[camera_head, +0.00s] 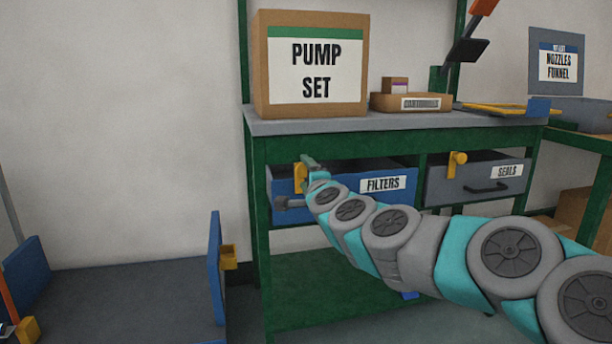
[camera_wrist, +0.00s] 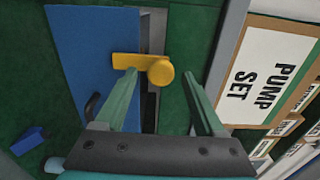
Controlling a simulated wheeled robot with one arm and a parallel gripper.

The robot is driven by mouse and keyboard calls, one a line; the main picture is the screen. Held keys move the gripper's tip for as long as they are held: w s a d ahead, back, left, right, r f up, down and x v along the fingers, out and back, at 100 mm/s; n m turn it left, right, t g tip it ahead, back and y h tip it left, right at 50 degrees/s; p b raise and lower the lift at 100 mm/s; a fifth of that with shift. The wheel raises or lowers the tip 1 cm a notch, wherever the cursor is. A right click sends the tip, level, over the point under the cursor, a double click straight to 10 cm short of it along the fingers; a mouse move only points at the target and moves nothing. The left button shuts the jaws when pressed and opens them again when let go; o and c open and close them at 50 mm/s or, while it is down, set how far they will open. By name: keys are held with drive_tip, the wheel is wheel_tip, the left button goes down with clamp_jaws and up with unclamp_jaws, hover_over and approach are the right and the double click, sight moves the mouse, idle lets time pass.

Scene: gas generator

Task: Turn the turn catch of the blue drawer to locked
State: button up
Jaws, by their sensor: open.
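The blue drawer (camera_head: 340,203), labelled FILTERS, sits under the bench top at the left. Its blue front also shows in the wrist view (camera_wrist: 85,60). The yellow turn catch (camera_head: 300,180) is at the drawer's upper left. In the wrist view, the catch (camera_wrist: 161,71) has a round hub on the green frame side and a flat bar reaching across the drawer's edge onto the blue front. My gripper (camera_wrist: 159,74) is open, with its green fingertips on either side of the catch. I cannot tell whether they touch it. In the head view, my gripper (camera_head: 308,163) partly covers the catch.
The grey SEALS drawer (camera_head: 475,181) is to the right, with its own yellow catch (camera_head: 457,162). The PUMP SET box (camera_head: 310,65) stands on the bench top (camera_head: 400,122) above. A blue panel with a yellow block (camera_head: 217,265) stands low at left.

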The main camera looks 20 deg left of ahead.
drive_tip(key=v, duration=0.7)
drive_tip(key=shift+s+p, duration=0.35)
drive_tip(key=shift+s, duration=0.05)
drive_tip(key=shift+d, duration=0.15)
drive_tip(key=s+r+n+g+y+p, duration=0.1)
drive_tip(key=s+n+g+y+p, duration=0.1)
drive_tip(key=s+n+g+p, duration=0.3)
drive_tip(key=s+d+f+n+g+h+p, duration=0.2)
drive_tip(key=s+d+f+n+g+h, duration=0.2)
drive_tip(key=s+d+f, duration=0.5)
drive_tip(key=s+d+f+n+g+h+p, duration=0.35)
drive_tip(key=s+d+f+h, duration=0.2)
drive_tip(key=s+d, duration=0.85)
drive_tip(key=s+d+f+g+h+p, duration=0.1)
drive_tip(key=s+d+g, duration=0.3)
drive_tip(key=s+d, duration=0.6)
drive_tip(key=shift+s+d+f+m+h, duration=0.3)
drive_tip(key=shift+s+h, duration=0.25)
drive_tip(key=shift+s, duration=0.6)
